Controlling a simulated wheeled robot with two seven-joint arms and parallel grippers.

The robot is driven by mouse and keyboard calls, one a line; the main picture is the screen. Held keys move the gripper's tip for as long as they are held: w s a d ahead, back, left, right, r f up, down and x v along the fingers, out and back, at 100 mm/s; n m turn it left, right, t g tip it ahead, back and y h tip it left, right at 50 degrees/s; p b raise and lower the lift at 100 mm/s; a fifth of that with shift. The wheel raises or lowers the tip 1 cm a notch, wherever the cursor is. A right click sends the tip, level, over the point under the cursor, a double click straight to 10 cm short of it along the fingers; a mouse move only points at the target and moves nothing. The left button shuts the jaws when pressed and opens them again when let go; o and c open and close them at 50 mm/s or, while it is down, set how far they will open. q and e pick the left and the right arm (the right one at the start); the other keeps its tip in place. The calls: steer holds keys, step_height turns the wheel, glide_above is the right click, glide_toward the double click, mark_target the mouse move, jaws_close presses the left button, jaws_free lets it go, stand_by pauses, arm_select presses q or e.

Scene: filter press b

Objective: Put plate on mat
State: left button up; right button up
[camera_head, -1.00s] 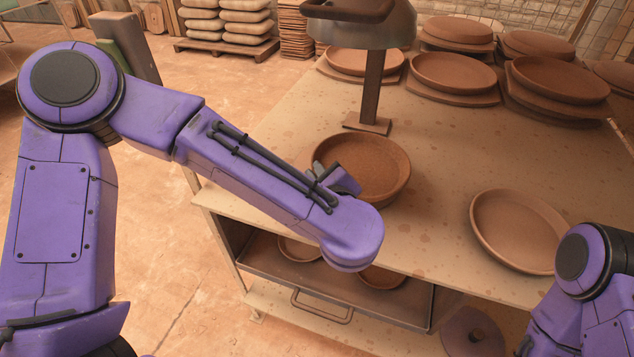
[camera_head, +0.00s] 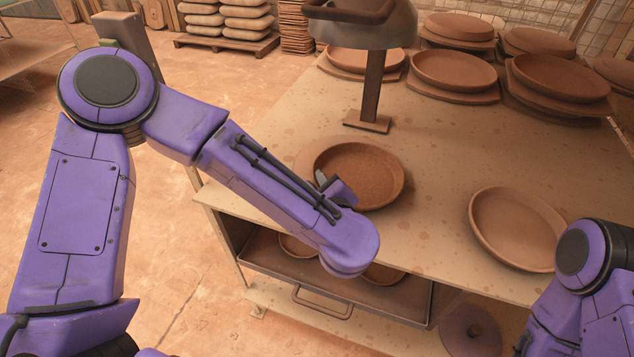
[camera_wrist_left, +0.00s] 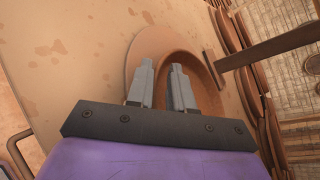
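In the head view the left wrist hides most of the left gripper (camera_head: 335,188). My right arm shows at lower right, its gripper out of view.
Another clay plate (camera_head: 517,228) lies on the right of the table (camera_head: 445,160). A metal press (camera_head: 374,85) on a post stands behind the mat. Several plates on boards (camera_head: 455,70) fill the back. A drawer (camera_head: 330,287) with more plates is open below the front edge.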

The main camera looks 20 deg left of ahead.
arm_select(q)
steer(key=b+v, duration=0.2)
steer(key=v, duration=0.9)
steer(key=shift+s+d, duration=0.1)
steer(key=shift+s, duration=0.05)
steer(key=shift+s+d+r, duration=0.1)
steer(key=shift+s+d, duration=0.05)
steer(key=shift+s, duration=0.15)
